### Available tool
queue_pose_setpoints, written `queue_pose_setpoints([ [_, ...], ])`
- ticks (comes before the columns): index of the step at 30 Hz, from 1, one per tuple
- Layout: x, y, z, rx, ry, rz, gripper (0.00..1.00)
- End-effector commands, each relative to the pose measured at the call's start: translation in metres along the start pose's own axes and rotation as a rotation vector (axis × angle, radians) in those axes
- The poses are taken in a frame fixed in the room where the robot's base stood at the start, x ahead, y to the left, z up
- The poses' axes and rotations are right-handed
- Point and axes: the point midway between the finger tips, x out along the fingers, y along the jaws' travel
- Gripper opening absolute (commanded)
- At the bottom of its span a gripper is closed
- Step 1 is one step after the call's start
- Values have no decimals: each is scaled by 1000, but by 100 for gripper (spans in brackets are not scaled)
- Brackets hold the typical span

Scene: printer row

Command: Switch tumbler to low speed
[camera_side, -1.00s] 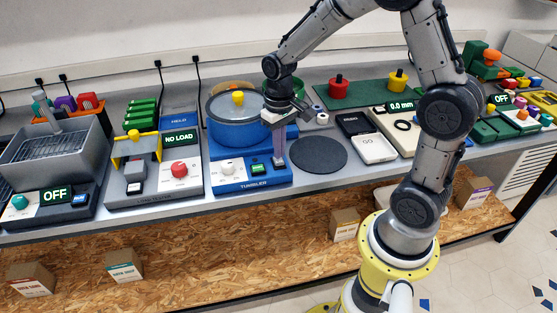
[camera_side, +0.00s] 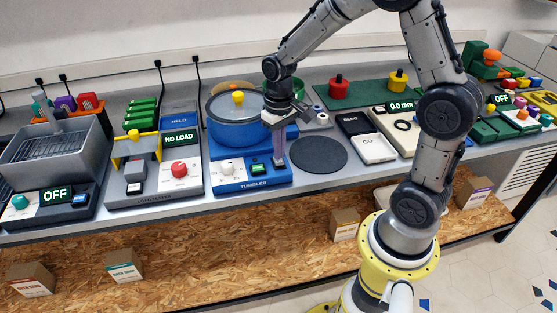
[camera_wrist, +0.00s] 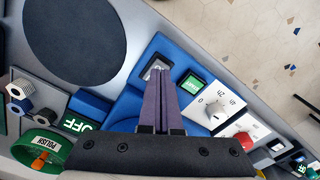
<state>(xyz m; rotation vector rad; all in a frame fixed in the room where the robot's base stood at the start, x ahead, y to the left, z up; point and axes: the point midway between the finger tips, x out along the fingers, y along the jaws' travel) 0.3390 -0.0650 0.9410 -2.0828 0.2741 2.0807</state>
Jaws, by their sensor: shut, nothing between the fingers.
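The tumbler has a blue base (camera_side: 262,178) and a blue round tub (camera_side: 240,132) with a yellow knob on its lid. A green-lit button (camera_wrist: 196,84) lies between the dial and a pale grey switch (camera_wrist: 155,68). My gripper (camera_side: 279,161) is shut and empty, pointing down at the base's right front. In the wrist view its fingertips (camera_wrist: 161,74) overlap the switch and partly hide it; I cannot tell whether they touch.
An OFF display (camera_wrist: 82,124) is on the tumbler's rear part. A dark round mat (camera_side: 319,154) lies just right of the tumbler. The space above the mat is clear.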

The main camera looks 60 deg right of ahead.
Motion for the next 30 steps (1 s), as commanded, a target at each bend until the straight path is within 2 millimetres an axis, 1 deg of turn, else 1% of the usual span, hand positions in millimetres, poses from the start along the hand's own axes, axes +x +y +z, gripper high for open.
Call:
queue_pose_setpoints([
  [30, 14, 0, 0, 0, -2, 0, 0],
])
